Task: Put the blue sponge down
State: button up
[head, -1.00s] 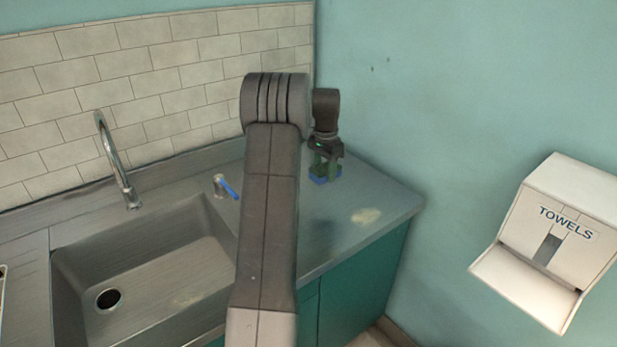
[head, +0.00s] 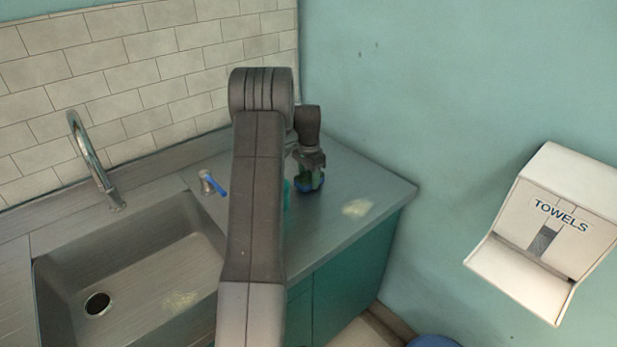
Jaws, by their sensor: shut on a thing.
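The blue sponge (head: 312,187) shows as a small blue patch under my gripper (head: 309,176), at the far right part of the grey metal counter (head: 340,235). My gripper points down and is shut on the sponge. The fingers hide most of it. The sponge is at or just above the counter top; I cannot tell whether it touches. My arm crosses the middle of the view and covers part of the counter.
A teal thing (head: 287,196) is mostly hidden behind my arm. A pale stain (head: 357,207) marks the counter. A towel dispenser (head: 550,235) hangs right. A blue round thing (head: 432,341) shows below.

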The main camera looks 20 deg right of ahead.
aim_at(309, 176)
jog(key=shift+f, duration=0.3)
jog(key=shift+f, duration=0.1)
jog(key=o, duration=0.9)
jog(key=shift+o, duration=0.2)
notch_tip(309, 176, up, 12)
jog(key=b, duration=0.1)
jog(key=shift+b, duration=0.35)
